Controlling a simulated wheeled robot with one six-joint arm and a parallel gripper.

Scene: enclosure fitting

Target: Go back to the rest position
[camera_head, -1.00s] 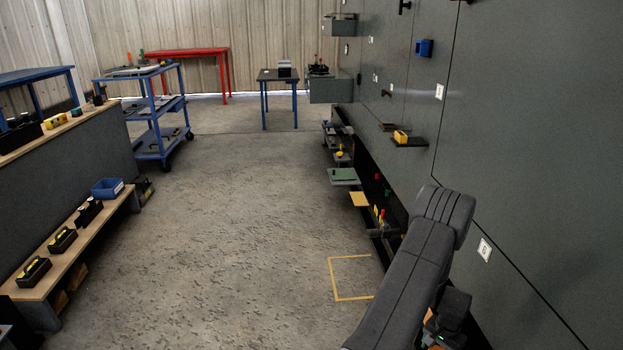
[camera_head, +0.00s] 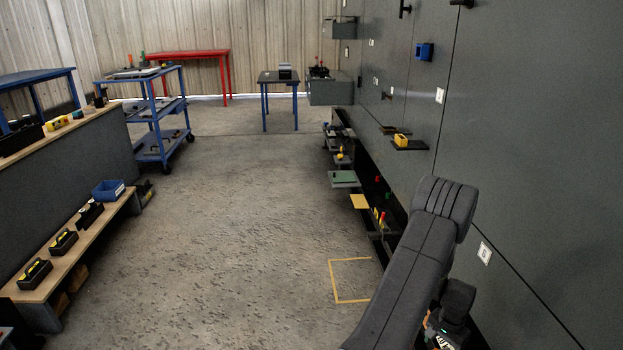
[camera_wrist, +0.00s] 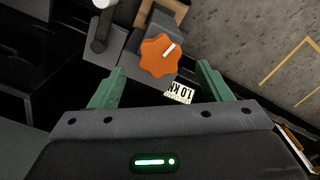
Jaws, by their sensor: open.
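My gripper (camera_wrist: 158,82) is open in the wrist view, its two green fingers apart with nothing held between them. Beyond the fingertips is an orange knob (camera_wrist: 160,55) with a white pointer mark, on a grey block. A label reading "10 KN" (camera_wrist: 179,93) lies near the right finger. In the head view my arm reaches along the right side by the grey wall, and the fingers are hidden there.
The grey panel wall (camera_head: 540,150) runs close along the right. Low shelves with small parts, including a green plate (camera_head: 343,178), stick out from it. A yellow floor marking (camera_head: 336,300) lies left of my arm. The middle floor (camera_head: 230,220) is clear. A wooden bench (camera_head: 80,240) stands left.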

